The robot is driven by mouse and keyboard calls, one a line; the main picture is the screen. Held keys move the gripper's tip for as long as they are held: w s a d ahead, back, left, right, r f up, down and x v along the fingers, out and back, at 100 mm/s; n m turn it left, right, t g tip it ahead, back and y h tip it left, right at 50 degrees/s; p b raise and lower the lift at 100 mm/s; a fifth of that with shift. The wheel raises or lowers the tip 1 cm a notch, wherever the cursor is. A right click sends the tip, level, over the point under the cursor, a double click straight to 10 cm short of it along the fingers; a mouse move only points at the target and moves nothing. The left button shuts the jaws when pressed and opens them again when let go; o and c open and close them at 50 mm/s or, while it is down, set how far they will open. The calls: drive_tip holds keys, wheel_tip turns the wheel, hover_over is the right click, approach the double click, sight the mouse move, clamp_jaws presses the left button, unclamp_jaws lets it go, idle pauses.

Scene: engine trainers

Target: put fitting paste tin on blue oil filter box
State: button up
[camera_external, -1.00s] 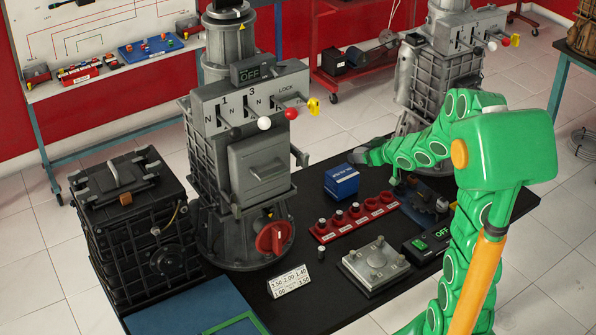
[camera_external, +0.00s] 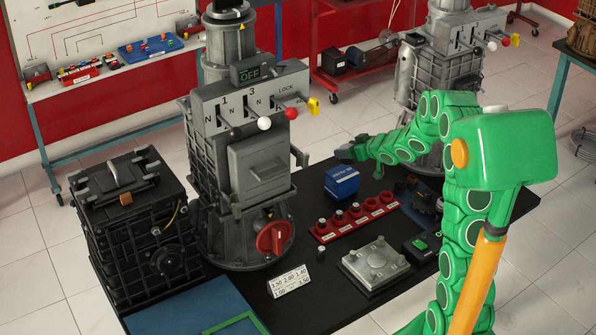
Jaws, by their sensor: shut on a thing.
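The blue oil filter box (camera_external: 341,183) stands on the black bench top, right of the large grey gearbox unit. My green arm reaches in from the right. My gripper (camera_external: 344,153), small and dark in this view, is just above and behind the box's top edge in the picture, apparently clear of it. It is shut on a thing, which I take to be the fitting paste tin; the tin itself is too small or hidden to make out.
A red holder (camera_external: 354,218) with several round sockets lies in front of the box. A grey plate with knobs (camera_external: 375,264) and a white number card (camera_external: 289,281) lie nearer. The grey gearbox unit (camera_external: 248,140) rises close on the left.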

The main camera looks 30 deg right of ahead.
drive_tip(key=shift+w+d+f, duration=0.25)
drive_tip(key=shift+w+f, duration=0.7)
drive_tip(key=shift+f, duration=0.2)
drive_tip(key=shift+w+d+f, duration=0.2)
drive_tip(key=shift+w+f, duration=0.7)
drive_tip(key=shift+f, duration=1.7)
drive_tip(key=shift+f, duration=0.1)
drive_tip(key=o, duration=1.1)
drive_tip(key=shift+s+d+r, duration=0.1)
drive_tip(key=shift+s+r, duration=0.2)
drive_tip(key=shift+r, duration=0.05)
drive_tip(key=v, duration=1.1)
drive_tip(key=shift+s, duration=0.15)
